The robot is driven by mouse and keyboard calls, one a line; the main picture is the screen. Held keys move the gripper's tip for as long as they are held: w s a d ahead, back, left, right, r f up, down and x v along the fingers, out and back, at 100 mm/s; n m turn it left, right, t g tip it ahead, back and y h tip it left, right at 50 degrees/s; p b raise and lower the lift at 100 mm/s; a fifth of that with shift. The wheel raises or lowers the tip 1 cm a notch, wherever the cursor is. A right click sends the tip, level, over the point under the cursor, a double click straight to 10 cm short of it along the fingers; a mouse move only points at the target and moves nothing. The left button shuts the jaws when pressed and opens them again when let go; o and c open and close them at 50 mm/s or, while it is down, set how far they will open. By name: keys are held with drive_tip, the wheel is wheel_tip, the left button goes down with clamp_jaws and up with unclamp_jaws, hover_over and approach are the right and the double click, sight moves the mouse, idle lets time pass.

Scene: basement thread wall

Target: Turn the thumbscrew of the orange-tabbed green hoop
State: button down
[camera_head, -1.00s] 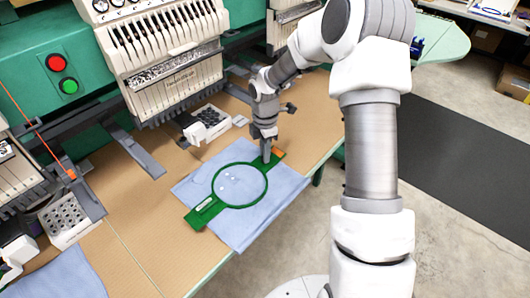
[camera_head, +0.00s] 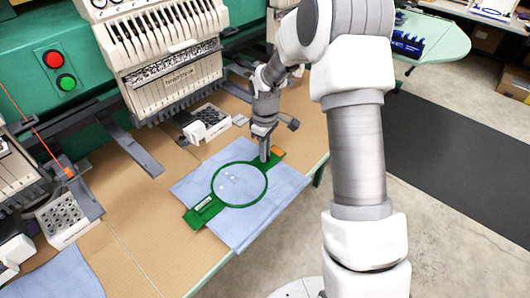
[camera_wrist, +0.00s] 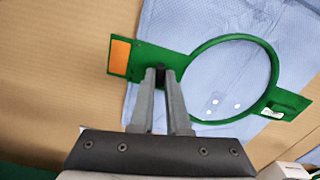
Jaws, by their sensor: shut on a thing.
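The green hoop (camera_head: 216,201) lies flat on a light blue cloth (camera_head: 246,221) on the table. Its orange tab (camera_head: 278,151) is at the far right end, and it also shows in the wrist view (camera_wrist: 119,57). My gripper (camera_head: 264,158) points down at the hoop between the orange tab and the ring. In the wrist view the fingertips (camera_wrist: 160,74) are closed around the small dark thumbscrew (camera_wrist: 160,70). The fingers hide most of the screw. Several small white spots (camera_wrist: 213,102) show on the cloth inside the ring.
An embroidery machine (camera_head: 165,55) with a red and a green button stands behind the table. A white box-like part with a dark perforated top (camera_head: 208,122) sits left of my gripper. Bare brown table (camera_head: 130,225) lies left of the cloth.

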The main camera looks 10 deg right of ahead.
drive_tip(key=m, duration=0.4)
drive_tip(key=shift+m, duration=0.3)
drive_tip(key=m, duration=0.5)
drive_tip(key=shift+b, duration=0.3)
drive_tip(key=m, duration=0.5)
drive_tip(key=shift+m+p, duration=0.3)
drive_tip(key=shift+m, duration=0.1)
drive_tip(key=shift+m+p, duration=0.45)
drive_tip(key=shift+m, duration=1.85)
drive_tip(key=c, duration=0.9)
unclamp_jaws()
drive_tip(key=shift+r, duration=0.15)
